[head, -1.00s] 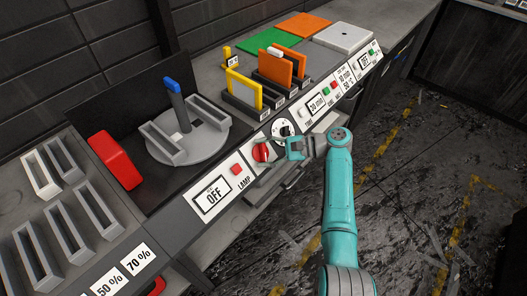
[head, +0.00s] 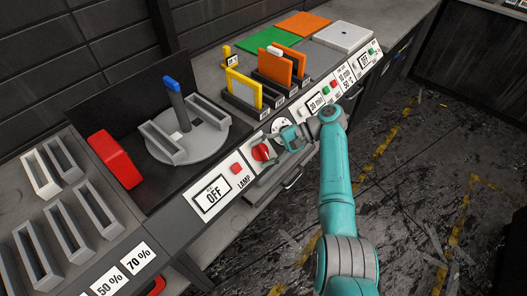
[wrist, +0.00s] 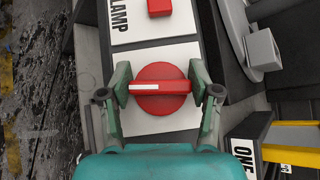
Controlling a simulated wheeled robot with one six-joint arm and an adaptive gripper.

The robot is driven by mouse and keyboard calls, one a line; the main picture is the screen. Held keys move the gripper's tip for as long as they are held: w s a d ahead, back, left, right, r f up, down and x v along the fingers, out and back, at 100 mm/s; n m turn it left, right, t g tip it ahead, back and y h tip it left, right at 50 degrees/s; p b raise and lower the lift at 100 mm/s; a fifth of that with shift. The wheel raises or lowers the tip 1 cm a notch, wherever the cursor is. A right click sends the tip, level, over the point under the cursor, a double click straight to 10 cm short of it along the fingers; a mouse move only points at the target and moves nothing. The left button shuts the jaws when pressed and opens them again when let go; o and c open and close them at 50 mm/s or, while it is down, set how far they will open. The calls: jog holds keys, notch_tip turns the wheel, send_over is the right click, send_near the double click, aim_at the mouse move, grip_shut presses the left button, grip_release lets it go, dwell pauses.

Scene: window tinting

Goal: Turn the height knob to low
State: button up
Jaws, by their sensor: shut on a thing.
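The red knob (head: 260,152) sits on a white plate on the sloping front panel, right of the LAMP label. In the wrist view the red knob (wrist: 165,100) has a raised bar lying nearly level, with a white mark on its left end. My gripper (head: 272,147) is at the knob. In the wrist view my gripper (wrist: 160,88) has one finger at each end of the bar and is shut on it. No height or low marking can be read around the knob.
A lamp button (head: 236,169) and an OFF display (head: 213,195) are left of the knob. A black-and-white dial (head: 281,125) is close on its right, partly behind my gripper. A round grey turntable (head: 205,150) stands behind the panel.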

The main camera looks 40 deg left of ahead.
jog(key=o, duration=1.2)
jog(key=shift+c, duration=0.2)
jog(key=v, duration=1.2)
